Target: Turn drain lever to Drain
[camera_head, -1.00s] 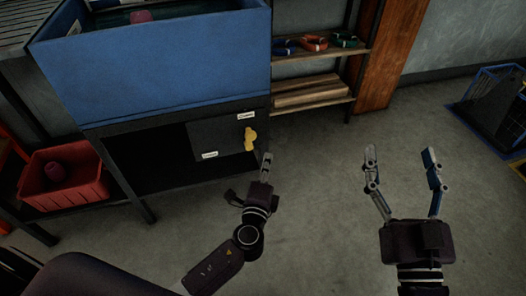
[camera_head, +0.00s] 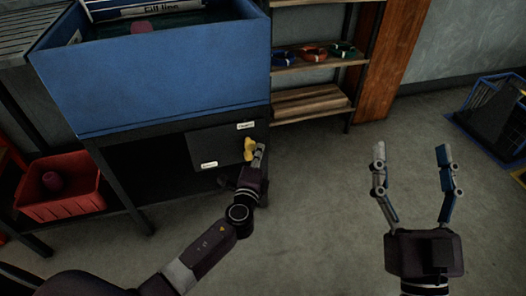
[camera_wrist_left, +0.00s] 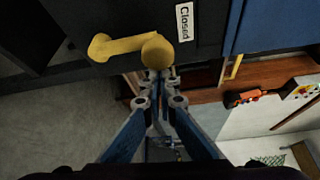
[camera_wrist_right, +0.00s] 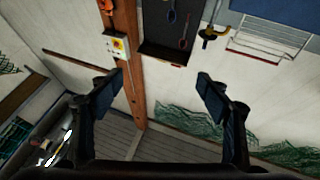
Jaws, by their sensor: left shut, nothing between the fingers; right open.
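The yellow drain lever (camera_head: 249,147) is on a dark panel (camera_head: 215,146) under the blue tank. In the left wrist view the lever (camera_wrist_left: 125,46) shows a round hub and an arm running left from it. A white label reading "Closed" (camera_wrist_left: 184,22) is beside the hub; the head view shows it at the panel's upper right (camera_head: 245,126). A second label (camera_head: 209,165) at the lower left is too small to read. My left gripper (camera_head: 259,152) is shut and empty, its tips (camera_wrist_left: 156,78) close by the hub; contact cannot be told. My right gripper (camera_head: 410,152) is open and empty, away from the panel.
The blue tank (camera_head: 150,75) stands above the panel on a dark frame. A red crate (camera_head: 60,200) holding a dark red item is at the left. A wooden shelf (camera_head: 310,102) stands right of the tank. The floor (camera_head: 320,210) between my grippers is clear.

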